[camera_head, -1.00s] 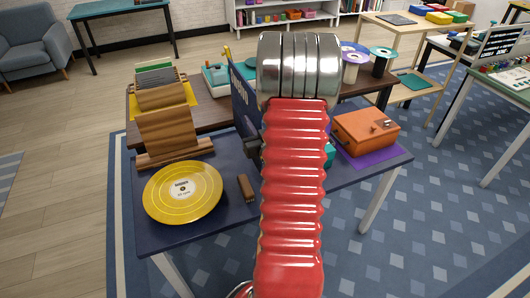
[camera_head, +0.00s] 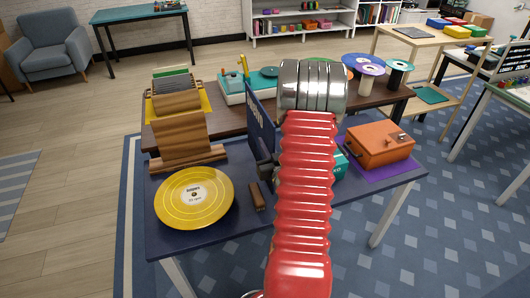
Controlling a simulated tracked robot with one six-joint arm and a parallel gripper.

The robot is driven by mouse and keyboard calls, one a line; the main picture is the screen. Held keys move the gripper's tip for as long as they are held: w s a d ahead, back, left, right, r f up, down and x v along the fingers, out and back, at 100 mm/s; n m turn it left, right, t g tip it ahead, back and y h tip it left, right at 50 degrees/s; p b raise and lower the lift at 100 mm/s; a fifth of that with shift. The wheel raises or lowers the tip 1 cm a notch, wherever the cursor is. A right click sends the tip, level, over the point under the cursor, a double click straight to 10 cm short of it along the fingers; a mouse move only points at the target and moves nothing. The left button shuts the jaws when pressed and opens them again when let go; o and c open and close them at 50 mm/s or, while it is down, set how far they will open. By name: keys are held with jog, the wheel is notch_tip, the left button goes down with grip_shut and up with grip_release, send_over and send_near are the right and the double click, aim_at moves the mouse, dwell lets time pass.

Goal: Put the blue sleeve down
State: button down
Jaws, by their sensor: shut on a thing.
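The blue sleeve (camera_head: 259,122) is a flat dark blue square with pale lettering, standing on edge and seen nearly edge-on. My gripper (camera_head: 264,166) is shut on its lower part, left of my red ribbed arm. The arm hides part of the sleeve and gripper. The sleeve is above or at the back of the dark blue table (camera_head: 222,236); I cannot tell whether its lower edge touches the top.
A yellow record (camera_head: 212,212) lies front left, with a brown block (camera_head: 257,196) beside it. A wooden rack (camera_head: 183,138) stands behind. An orange case (camera_head: 380,145) sits on a purple mat (camera_head: 383,172) at right. A teal box (camera_head: 341,166) is partly hidden by my arm.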

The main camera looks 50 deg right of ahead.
jog(key=shift+f, duration=1.9)
jog(key=c, duration=1.9)
grip_release()
jog(key=shift+c, duration=0.2)
jog(key=shift+s, duration=0.1)
jog(key=v, duration=1.2)
jog(key=shift+o, duration=0.4)
